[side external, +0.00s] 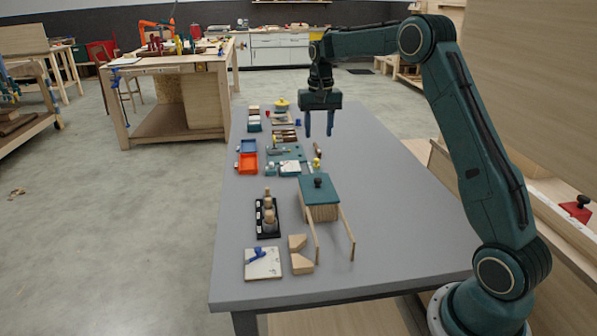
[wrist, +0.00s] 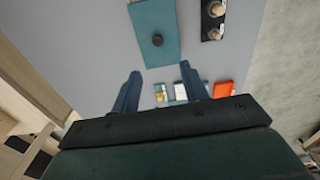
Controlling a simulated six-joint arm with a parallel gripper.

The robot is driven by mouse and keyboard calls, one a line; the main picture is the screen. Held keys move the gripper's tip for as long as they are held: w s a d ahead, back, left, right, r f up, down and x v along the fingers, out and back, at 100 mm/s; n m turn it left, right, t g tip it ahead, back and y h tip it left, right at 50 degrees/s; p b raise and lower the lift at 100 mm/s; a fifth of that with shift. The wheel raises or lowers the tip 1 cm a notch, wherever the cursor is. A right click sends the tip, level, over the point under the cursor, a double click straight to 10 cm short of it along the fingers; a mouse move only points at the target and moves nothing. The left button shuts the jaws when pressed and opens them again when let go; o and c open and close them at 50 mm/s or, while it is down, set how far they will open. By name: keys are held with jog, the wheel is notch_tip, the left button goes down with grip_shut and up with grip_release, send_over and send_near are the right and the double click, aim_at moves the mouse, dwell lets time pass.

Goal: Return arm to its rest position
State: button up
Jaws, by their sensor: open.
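My gripper (side external: 319,122) is raised above the far half of the grey table (side external: 400,215), pointing down. Its two fingers are apart with nothing between them in the side view. The wrist view also shows my gripper (wrist: 162,92) with its fingers spread over the table. My arm rises from a base at the right and reaches over the table.
A teal-topped block with a dark knob (side external: 319,190) stands mid-table, two wooden sticks beside it. A black tray (side external: 262,228) with wooden pegs, wooden blocks (side external: 301,264), an orange bin (side external: 246,163) and a blue bin (side external: 248,146) lie left. The table's right side is clear.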

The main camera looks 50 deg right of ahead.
jog(key=s+a+r+n+t, duration=0.3)
jog(key=s+a+r+n, duration=0.1)
jog(key=s+a+r, duration=0.9)
jog(key=s+a+f+n, duration=0.1)
jog(key=s+a+f, duration=0.1)
jog(key=s, duration=0.4)
jog(key=s+a+f+n+t, duration=0.1)
jog(key=s+a+f+n, duration=0.1)
jog(key=s+a, duration=0.2)
jog(key=s+a+f+n+t, duration=0.1)
jog(key=s+a, duration=0.3)
jog(key=s, duration=0.5)
jog(key=shift+s+f+n, duration=0.2)
jog(key=shift+f+n, duration=0.1)
jog(key=shift+f, duration=0.3)
